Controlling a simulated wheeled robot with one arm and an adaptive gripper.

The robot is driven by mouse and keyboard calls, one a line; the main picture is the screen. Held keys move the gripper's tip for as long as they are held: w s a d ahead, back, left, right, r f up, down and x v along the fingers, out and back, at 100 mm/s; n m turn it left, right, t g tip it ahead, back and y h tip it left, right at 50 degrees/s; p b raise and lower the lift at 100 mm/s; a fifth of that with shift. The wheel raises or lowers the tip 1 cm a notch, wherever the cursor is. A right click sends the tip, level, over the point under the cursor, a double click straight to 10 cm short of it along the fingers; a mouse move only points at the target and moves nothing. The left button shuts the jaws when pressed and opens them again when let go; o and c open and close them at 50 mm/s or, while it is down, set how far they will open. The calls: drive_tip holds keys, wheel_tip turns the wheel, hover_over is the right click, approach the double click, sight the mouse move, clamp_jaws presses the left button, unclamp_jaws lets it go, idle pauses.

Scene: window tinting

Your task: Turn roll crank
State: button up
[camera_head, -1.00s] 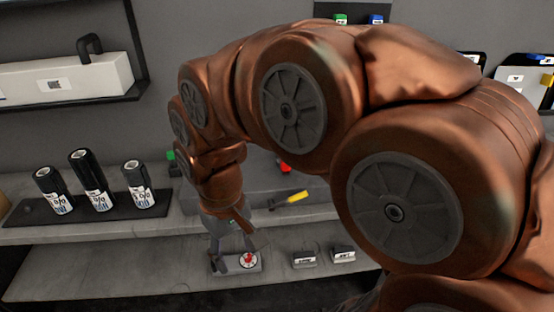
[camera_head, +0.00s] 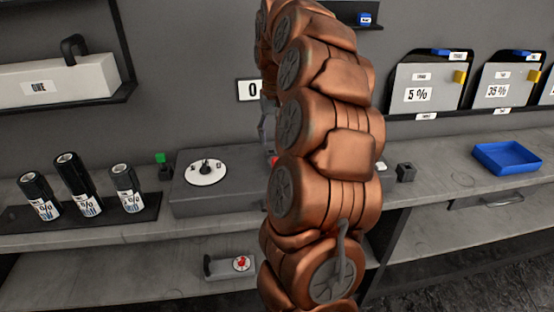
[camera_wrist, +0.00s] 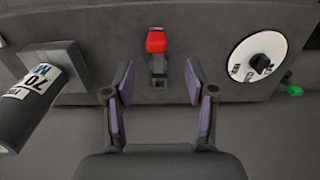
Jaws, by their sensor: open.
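In the wrist view my gripper (camera_wrist: 159,78) is open, with purple pads and nothing between them. A small black lever with a red end (camera_wrist: 156,42) stands on the grey machine box (camera_wrist: 205,25), just beyond the fingertips and roughly midway between them. I cannot tell whether it is the roll crank. A black roll with a white 70 label (camera_wrist: 30,100) sits by a grey block at the left. A white dial with a black knob (camera_wrist: 257,62) is at the right. In the head view my arm hides much of the grey machine box (camera_head: 185,196); its dial (camera_head: 205,172) shows.
Several rolls (camera_head: 78,188) stand on a black tray at the left. A green-topped piece (camera_head: 162,165) is beside the box. A small box with a red dial (camera_head: 230,265) lies on the lower shelf. A blue tray (camera_head: 507,158) is at the right.

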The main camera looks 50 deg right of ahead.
sight(277, 158)
drive_tip(key=shift+d+f, duration=0.3)
drive_tip(key=shift+f+p, duration=0.85)
drive_tip(key=shift+f, duration=2.75)
clamp_jaws()
